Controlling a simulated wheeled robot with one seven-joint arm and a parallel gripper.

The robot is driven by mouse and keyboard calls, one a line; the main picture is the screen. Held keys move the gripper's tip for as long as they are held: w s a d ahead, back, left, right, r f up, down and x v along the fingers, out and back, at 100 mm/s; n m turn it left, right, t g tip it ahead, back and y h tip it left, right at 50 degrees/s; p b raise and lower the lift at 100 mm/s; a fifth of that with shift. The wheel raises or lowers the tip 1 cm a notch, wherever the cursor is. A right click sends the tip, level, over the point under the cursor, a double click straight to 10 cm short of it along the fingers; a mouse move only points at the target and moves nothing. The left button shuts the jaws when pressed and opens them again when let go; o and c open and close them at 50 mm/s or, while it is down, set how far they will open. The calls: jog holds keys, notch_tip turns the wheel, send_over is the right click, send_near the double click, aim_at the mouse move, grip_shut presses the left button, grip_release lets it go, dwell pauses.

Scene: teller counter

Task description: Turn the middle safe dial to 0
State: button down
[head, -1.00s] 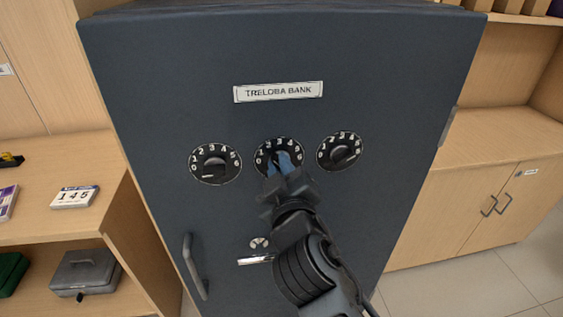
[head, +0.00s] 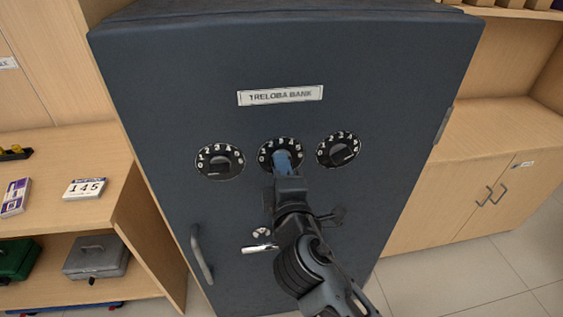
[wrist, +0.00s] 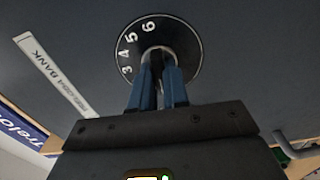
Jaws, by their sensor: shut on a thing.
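The middle safe dial (head: 268,146) is a round black disc with white numbers on the dark safe door (head: 170,90). In the wrist view the dial (wrist: 187,38) shows 3, 4, 5 and 6, and the gripper covers the rest. My gripper (head: 283,160) has its blue fingers at the dial's centre. In the wrist view my gripper (wrist: 158,62) is shut on the dial's knob, of which a grey rim shows between the fingertips. Which number the knob points to is hidden.
A left dial (head: 220,161) and a right dial (head: 338,149) flank the middle one closely. Below are a long door handle (head: 201,255) and a small lever handle (head: 260,248). Wooden shelves (head: 60,235) stand at left, a cabinet (head: 470,200) at right.

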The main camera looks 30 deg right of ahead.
jog(key=shift+a+f+n, duration=0.1)
jog(key=shift+n, duration=0.4)
jog(key=c, duration=1.1)
grip_release()
jog(key=shift+b+v, duration=0.8)
jog(key=shift+v, duration=3.1)
